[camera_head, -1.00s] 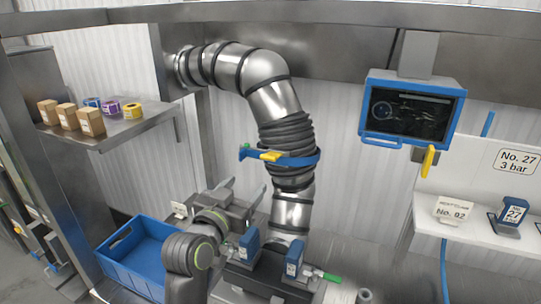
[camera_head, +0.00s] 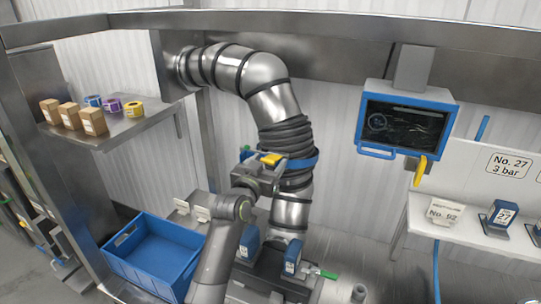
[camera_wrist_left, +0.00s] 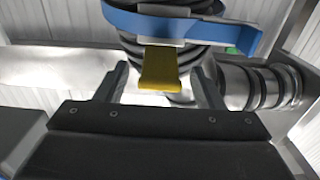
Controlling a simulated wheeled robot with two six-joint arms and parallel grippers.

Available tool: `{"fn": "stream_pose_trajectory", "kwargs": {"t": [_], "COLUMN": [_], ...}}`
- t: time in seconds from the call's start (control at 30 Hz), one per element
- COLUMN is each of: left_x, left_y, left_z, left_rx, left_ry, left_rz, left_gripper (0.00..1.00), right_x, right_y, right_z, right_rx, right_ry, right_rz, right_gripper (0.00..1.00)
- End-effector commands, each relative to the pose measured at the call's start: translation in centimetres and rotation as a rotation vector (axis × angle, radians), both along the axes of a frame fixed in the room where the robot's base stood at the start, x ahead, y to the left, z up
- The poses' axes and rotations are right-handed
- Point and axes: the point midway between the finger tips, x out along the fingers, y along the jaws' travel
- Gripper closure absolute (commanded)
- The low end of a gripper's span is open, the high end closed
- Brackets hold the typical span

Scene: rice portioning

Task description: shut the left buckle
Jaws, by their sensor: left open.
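A blue strap (camera_head: 302,164) runs around the dark ribbed sleeve of the steel pipe, with a yellow buckle lever (camera_head: 271,158) at its front left. In the left wrist view the yellow lever (camera_wrist_left: 160,70) sticks out toward me below the blue strap (camera_wrist_left: 195,27). My left gripper (camera_head: 262,168) is open at the buckle. In the wrist view its two fingers stand on either side of the lever, with gaps on both sides, and I see no contact. The rear of the buckle is hidden. My right gripper is not in view.
A blue crate (camera_head: 150,262) stands at lower left. A shelf (camera_head: 125,130) with small boxes and tape rolls is at upper left. Blue blocks (camera_head: 292,256) stand below the pipe. A blue-framed screen (camera_head: 405,115) hangs at right above a white counter (camera_head: 480,240).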

Motion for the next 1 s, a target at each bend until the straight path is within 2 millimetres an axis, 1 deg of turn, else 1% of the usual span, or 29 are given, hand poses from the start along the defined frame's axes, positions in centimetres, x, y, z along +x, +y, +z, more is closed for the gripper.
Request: {"fn": "stream_pose_trajectory", "kwargs": {"t": [0.1,0.3,0.63,0.67,1.0], "left_x": [1.1,2.0,2.2,2.2,2.2], "left_y": [-0.4,-0.6,-0.7,-0.7,-0.7], "left_z": [0.2,0.0,0.0,0.0,0.0], "left_rx": [0.001,0.001,0.000,0.000,0.000], "left_ry": [0.001,0.001,0.000,0.000,0.001], "left_rz": [-0.001,0.000,0.000,0.000,0.000], "left_gripper": [0.38,0.38,0.38,0.40,0.84], "right_x": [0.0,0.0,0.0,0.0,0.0], "right_y": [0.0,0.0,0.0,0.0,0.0], "right_z": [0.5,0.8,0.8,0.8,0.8], "right_rx": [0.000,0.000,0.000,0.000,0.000], "right_ry": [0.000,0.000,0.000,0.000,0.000], "right_rz": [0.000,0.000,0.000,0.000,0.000], "right_gripper": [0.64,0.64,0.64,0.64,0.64]}}
